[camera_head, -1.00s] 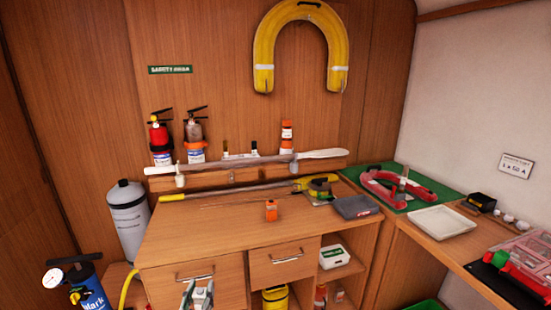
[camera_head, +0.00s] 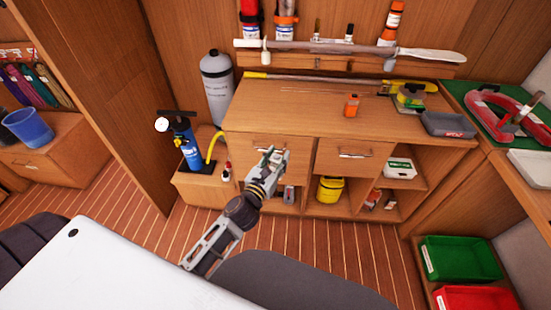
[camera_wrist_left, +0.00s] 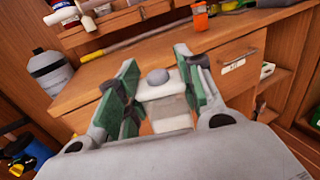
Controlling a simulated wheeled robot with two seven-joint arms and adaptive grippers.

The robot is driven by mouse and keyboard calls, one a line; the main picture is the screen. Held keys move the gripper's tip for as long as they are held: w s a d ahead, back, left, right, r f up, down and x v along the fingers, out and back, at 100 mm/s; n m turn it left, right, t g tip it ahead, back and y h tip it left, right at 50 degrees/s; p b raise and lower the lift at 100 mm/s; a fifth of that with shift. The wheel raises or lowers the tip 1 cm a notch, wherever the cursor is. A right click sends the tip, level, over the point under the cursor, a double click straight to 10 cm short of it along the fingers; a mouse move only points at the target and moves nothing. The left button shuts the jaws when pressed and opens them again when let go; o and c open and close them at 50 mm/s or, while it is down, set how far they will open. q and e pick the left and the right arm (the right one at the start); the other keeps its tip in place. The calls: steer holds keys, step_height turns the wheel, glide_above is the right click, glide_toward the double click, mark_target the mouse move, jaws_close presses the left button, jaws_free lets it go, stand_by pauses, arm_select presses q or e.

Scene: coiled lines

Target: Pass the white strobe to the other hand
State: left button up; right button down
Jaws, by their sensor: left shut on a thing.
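My left gripper (camera_head: 274,155) is shut on the white strobe (camera_wrist_left: 165,98). In the left wrist view the strobe lies between the two green-padded fingers of my left gripper (camera_wrist_left: 158,88). It is a pale block with a grey round knob on top. In the head view the strobe is small and mostly hidden by the fingers. The gripper is held in front of the cabinet's drawers, clear of the worktop. My right gripper is in neither current view.
The wooden worktop (camera_head: 280,108) holds an orange item (camera_head: 352,105), a yellow-ended pole and a dark grey tray (camera_head: 447,124). Open shelves hold a yellow container (camera_head: 330,189). A blue pump (camera_head: 187,146) stands left. Green (camera_head: 460,257) and red bins sit lower right.

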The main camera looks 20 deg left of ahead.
arm_select(q)
steer(key=s+d+r+m+g+h, duration=0.4)
steer(key=d+r+m+h, duration=0.3)
steer(key=d+r+h, duration=0.3)
steer(key=shift+s+d+r, duration=0.6)
steer(key=shift+d+r, duration=1.1)
steer(key=shift+r, duration=0.4)
stand_by(0.3)
